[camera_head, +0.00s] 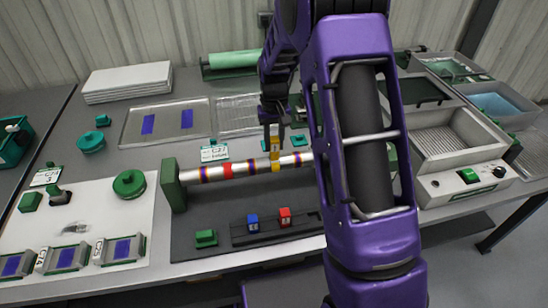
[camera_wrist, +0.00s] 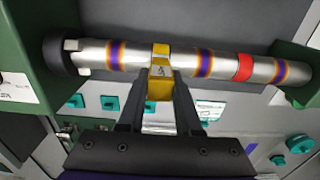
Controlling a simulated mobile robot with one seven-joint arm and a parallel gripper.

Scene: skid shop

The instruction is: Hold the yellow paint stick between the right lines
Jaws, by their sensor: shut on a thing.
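A metal pipe (camera_head: 240,169) lies level between green end stands, with dark purple heat-tinted lines around it and a red band (camera_head: 227,171) between the left pair. My gripper (camera_head: 274,138) is shut on the yellow paint stick (camera_head: 275,147), held above the pipe between the right pair of lines. A yellow band (camera_head: 275,166) shows on the pipe there. In the wrist view, my gripper (camera_wrist: 159,98) holds the yellow stick (camera_wrist: 159,85) at the pipe (camera_wrist: 135,55), its tip against or very near the yellow band (camera_wrist: 160,50). The stick hides part of the band.
A dark rack (camera_head: 265,235) in front holds a blue stick (camera_head: 253,223) and a red stick (camera_head: 285,216). A green block (camera_head: 206,238) lies beside it. A white label card (camera_head: 214,153) and a clear tray (camera_head: 165,122) stand behind the pipe.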

